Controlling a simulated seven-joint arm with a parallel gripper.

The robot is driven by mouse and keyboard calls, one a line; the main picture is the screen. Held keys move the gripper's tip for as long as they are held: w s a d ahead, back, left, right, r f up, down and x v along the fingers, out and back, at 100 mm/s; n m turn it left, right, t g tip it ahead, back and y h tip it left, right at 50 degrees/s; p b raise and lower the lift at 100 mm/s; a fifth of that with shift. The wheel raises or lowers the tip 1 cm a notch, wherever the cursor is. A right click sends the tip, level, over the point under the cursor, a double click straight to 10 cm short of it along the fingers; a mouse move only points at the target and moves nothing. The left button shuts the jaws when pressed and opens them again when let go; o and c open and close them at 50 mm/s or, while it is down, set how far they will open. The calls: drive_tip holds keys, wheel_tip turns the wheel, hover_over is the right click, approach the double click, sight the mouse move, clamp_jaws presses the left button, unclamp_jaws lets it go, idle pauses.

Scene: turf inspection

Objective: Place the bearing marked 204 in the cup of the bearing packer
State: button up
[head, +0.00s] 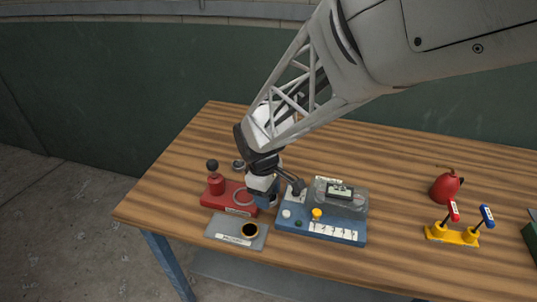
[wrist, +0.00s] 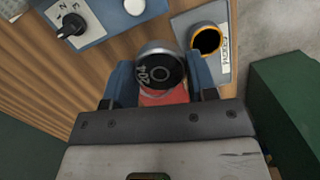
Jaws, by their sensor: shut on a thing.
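The bearing marked 204 (wrist: 160,72) is a dark round piece with a metal rim, held between the blue fingers of my gripper (wrist: 161,82). Its number faces the wrist camera. In the head view my gripper (head: 262,194) is over the table between the red stand and the blue device; the bearing cannot be made out clearly there. The packer is a grey plate (head: 222,234) with a dark cup (head: 250,230) with a yellow rim, at the table's front edge. In the wrist view the cup (wrist: 206,40) is empty, up and right of the bearing and apart from it.
A red stand (head: 216,185) with a black knob and a ring is beside my gripper. A blue device (head: 320,235) with a dial and buttons stands to the right. Farther right are a red rounded object (head: 446,187) and a yellow lever block (head: 452,235).

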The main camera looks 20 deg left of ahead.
drive_tip(key=s+d+f+m, duration=0.1)
drive_tip(key=s, duration=0.6)
drive_tip(key=shift+s+d, duration=0.2)
drive_tip(key=shift+s, duration=0.15)
drive_tip(key=shift+w+a, duration=0.1)
hover_over(245, 197)
drive_tip(key=shift+w+a+f, duration=0.1)
drive_tip(key=shift+a+f, duration=0.05)
drive_tip(key=shift+f, duration=0.6)
drive_tip(key=shift+f, duration=1.75)
drive_tip(key=shift+f, duration=0.4)
